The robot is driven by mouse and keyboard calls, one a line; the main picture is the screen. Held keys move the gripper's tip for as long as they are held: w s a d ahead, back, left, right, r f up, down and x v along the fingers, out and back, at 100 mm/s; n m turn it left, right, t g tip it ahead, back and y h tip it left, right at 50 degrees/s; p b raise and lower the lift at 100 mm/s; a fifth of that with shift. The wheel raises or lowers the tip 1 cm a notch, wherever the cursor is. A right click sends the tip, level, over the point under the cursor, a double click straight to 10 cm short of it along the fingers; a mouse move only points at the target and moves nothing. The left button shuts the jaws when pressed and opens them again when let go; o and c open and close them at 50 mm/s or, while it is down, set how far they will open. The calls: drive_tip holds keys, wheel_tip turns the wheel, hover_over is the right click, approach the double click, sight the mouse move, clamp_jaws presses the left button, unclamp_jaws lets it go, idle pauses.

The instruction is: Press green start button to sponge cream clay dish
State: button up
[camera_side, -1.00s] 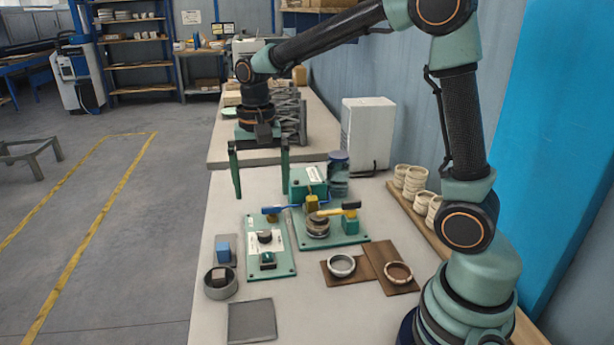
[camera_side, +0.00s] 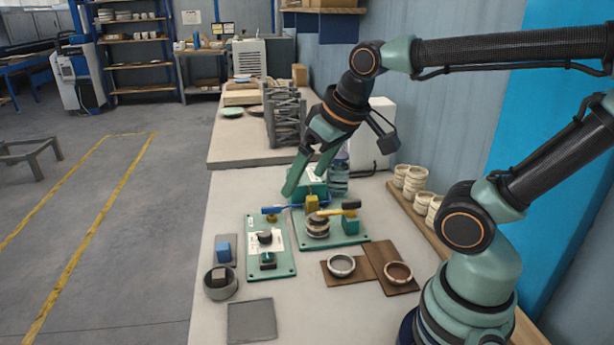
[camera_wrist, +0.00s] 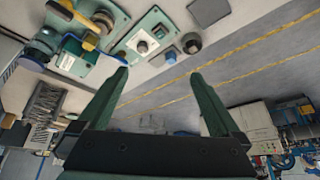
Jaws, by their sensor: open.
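A green panel (camera_side: 284,262) with a white label lies on the table and carries a black knob (camera_side: 265,238). A small dark block with a greenish top (camera_side: 268,259) is in front of the knob; I cannot tell for sure that it is the green start button. To its right, a round stack with a pale dish (camera_side: 318,226) sits on a green base under a yellow-ended arm. My gripper (camera_side: 306,183) is open and empty, tilted above the back of these fixtures. In the wrist view my gripper (camera_wrist: 162,92) is spread, with the panel (camera_wrist: 132,36) beyond it.
A pale-rimmed dish (camera_side: 341,266) and a reddish-brown dish (camera_side: 398,273) sit on brown boards. Stacked cream cups (camera_side: 413,182) and a white box stand at right.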

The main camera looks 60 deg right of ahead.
drive_tip(key=shift+s+f+n, duration=0.15)
drive_tip(key=shift+s+n, duration=0.15)
